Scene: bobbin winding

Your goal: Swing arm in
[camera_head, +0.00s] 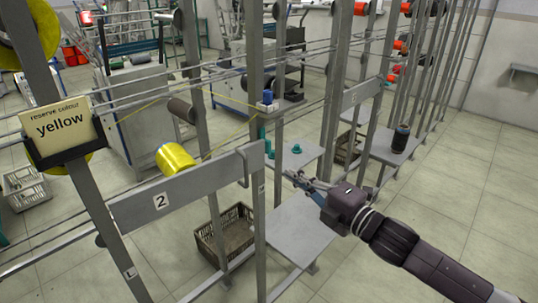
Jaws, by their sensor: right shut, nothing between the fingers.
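A yellow bobbin (176,158) sits tilted above the grey beam (190,194) marked 2, with a yellow thread running up from it to the right. I cannot tell for sure which part is the swing arm. A grey bent bar (244,166) hangs at the right end of the beam. My right gripper (292,177) comes in from the lower right. It is shut and empty, to the right of the upright post at the beam's end, apart from the yellow bobbin. My left gripper is out of view.
A grey plate (301,232) lies below my right gripper. Teal parts (296,149) stand on a small shelf behind it. A dark cone (400,138) stands on another shelf to the right. A crate (226,232) is under the frame. Several posts and rails crowd the left.

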